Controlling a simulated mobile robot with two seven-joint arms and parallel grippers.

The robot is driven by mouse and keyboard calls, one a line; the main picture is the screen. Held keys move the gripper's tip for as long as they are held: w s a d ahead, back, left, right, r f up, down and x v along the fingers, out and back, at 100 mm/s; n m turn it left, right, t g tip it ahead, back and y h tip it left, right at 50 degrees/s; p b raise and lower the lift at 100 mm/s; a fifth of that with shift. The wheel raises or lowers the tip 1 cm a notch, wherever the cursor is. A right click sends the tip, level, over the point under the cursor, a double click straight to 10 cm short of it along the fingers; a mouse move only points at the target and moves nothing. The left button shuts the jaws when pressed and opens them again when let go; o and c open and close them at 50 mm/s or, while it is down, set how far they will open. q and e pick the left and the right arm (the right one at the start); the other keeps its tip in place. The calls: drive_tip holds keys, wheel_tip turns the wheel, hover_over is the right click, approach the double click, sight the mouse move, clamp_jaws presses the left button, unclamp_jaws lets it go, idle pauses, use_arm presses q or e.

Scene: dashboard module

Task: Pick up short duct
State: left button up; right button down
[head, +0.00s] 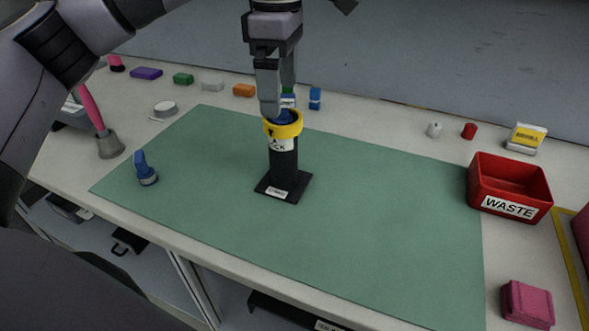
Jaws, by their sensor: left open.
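My left gripper (279,108) is open and points straight down at the top of a black post (284,165) on a square base. A yellow ring (284,130) sits around the post's top, above a partly hidden white label. A blue part (284,117) shows inside the ring, between or just below my fingertips; contact cannot be told. A blue bent piece (146,169) with a pale label stands on the left of the green mat (380,220). I cannot tell which blue piece is the short duct. My right gripper is not in view.
A red bin (510,188) marked WASTE stands at the right, with a pink block (527,303) in front. Small coloured blocks line the back edge, including an orange one (244,90). A grey holder (109,146) with a pink handle stands left. Most of the mat is clear.

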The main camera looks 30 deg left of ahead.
sight(283, 118)
use_arm(q)
drive_tip(key=shift+w+f, duration=0.1)
drive_tip(key=shift+f, duration=3.65)
drive_tip(key=c, duration=1.5)
drive_tip(key=shift+o, duration=0.2)
drive_tip(key=shift+r, duration=0.1)
